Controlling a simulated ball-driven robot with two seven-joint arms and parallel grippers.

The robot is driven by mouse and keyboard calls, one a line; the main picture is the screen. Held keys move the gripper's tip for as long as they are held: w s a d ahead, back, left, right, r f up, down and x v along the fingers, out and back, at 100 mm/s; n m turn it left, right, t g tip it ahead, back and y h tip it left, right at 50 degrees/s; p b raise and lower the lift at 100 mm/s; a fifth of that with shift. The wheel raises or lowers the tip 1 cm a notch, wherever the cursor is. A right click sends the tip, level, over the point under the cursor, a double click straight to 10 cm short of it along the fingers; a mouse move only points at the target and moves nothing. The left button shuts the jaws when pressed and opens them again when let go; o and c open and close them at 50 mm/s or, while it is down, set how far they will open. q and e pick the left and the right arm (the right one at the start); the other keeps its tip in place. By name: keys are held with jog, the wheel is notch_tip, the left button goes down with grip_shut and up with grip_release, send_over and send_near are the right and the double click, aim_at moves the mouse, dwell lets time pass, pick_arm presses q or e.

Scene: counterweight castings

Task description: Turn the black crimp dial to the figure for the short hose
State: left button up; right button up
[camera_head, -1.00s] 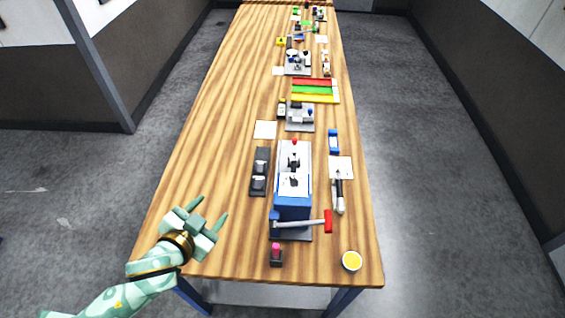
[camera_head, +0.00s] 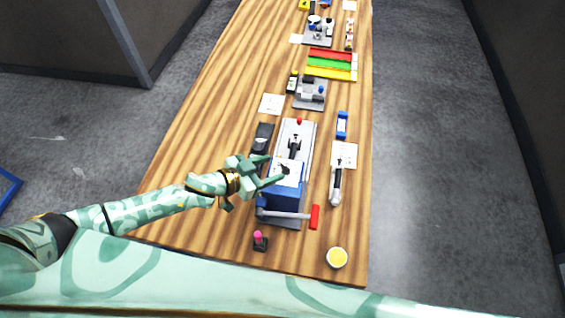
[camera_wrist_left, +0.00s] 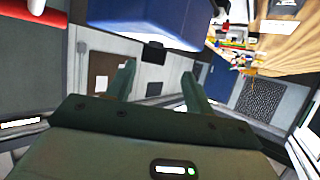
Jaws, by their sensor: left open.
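The blue and grey crimp machine (camera_head: 283,196) stands near the front of the table. Two dark knob-like parts show on its pale top: a rear one (camera_head: 294,147) and a front one (camera_head: 285,170) close to my left gripper. I cannot tell which is the crimp dial, and no figures are readable. My left gripper (camera_head: 276,169) is open at the left side of the front knob; contact cannot be told. In the left wrist view, the open fingers (camera_wrist_left: 157,85) have nothing between them, and the machine's blue body (camera_wrist_left: 150,18) is just beyond. My right gripper is out of view.
A lever with a red grip (camera_head: 314,217) sticks out at the machine's front. A pink-topped post (camera_head: 260,240), a yellow-topped cup (camera_head: 337,258) and a dark block (camera_head: 262,138) stand around it. White cards (camera_head: 344,155) lie nearby. The table's front left is clear.

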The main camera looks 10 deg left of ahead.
aim_at(285, 167)
pick_arm(q)
jog(key=d, duration=0.1)
jog(key=w+d+f, duration=0.1)
jog(key=w+d, duration=0.1)
jog(key=d, duration=0.1)
jog(key=shift+w+d+f, duration=0.1)
jog(key=shift+w+f, duration=0.05)
jog(key=shift+f, duration=0.05)
jog(key=shift+w+d+f, duration=0.1)
jog(key=shift+w, duration=0.2)
jog(key=shift+c, duration=1)
jog(key=c, duration=0.8)
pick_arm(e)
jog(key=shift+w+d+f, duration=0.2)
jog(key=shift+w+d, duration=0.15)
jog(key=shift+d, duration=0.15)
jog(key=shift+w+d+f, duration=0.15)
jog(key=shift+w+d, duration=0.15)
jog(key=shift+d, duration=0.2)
